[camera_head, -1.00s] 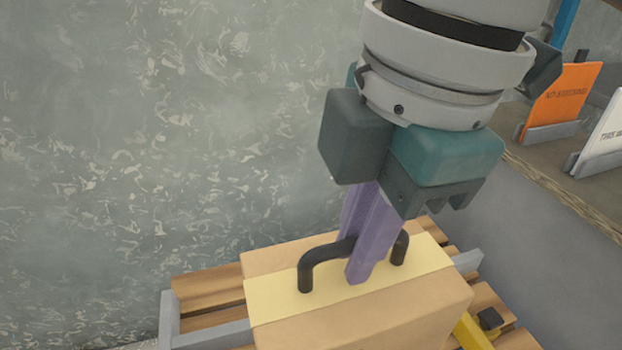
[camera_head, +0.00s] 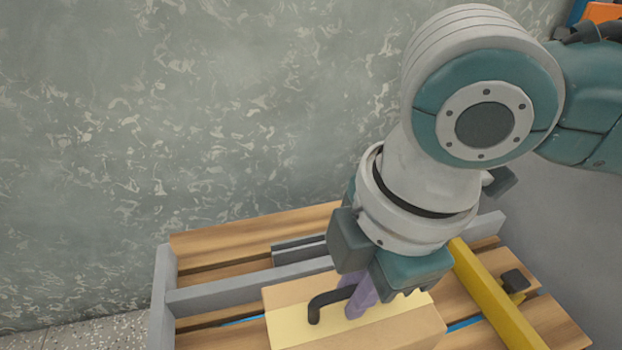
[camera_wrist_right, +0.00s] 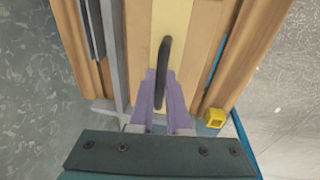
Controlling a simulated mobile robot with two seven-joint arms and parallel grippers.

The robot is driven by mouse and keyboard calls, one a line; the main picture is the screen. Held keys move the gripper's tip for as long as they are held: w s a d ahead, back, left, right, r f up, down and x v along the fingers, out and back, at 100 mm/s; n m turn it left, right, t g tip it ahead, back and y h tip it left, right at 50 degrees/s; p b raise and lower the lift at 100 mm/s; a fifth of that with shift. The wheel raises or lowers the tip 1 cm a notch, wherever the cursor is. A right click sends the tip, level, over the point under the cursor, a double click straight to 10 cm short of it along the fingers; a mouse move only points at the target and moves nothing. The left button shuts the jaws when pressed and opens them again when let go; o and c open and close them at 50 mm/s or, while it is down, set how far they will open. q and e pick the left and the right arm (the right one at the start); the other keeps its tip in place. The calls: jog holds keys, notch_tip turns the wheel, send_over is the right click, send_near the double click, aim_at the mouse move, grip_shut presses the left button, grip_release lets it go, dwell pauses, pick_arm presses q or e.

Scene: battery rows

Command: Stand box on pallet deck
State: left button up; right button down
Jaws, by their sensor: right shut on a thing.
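The box (camera_head: 405,331) is tan cardboard with a pale yellow strip and a black handle (camera_head: 316,308) on top. My right gripper (camera_head: 357,305) has purple fingers shut on the handle from above; the wrist view shows the fingers (camera_wrist_right: 160,95) on either side of the handle (camera_wrist_right: 164,60). The box looks upright, over the wooden slatted pallet deck (camera_head: 235,238). Its lower part is cut off by the head view's bottom edge, so I cannot tell whether it touches the deck. My left gripper is out of view.
A grey rail (camera_head: 230,287) crosses the deck beside the box, with a grey end bar (camera_head: 162,290) at the left. A yellow bar (camera_head: 490,290) with a black knob (camera_head: 515,280) lies to the right. Bare slats show behind the box. A mottled wall stands behind the pallet.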

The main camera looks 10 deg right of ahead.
jog(key=shift+f, duration=0.8)
jog(key=shift+r, duration=0.1)
jog(key=c, duration=0.9)
grip_release()
jog(key=shift+f, duration=0.2)
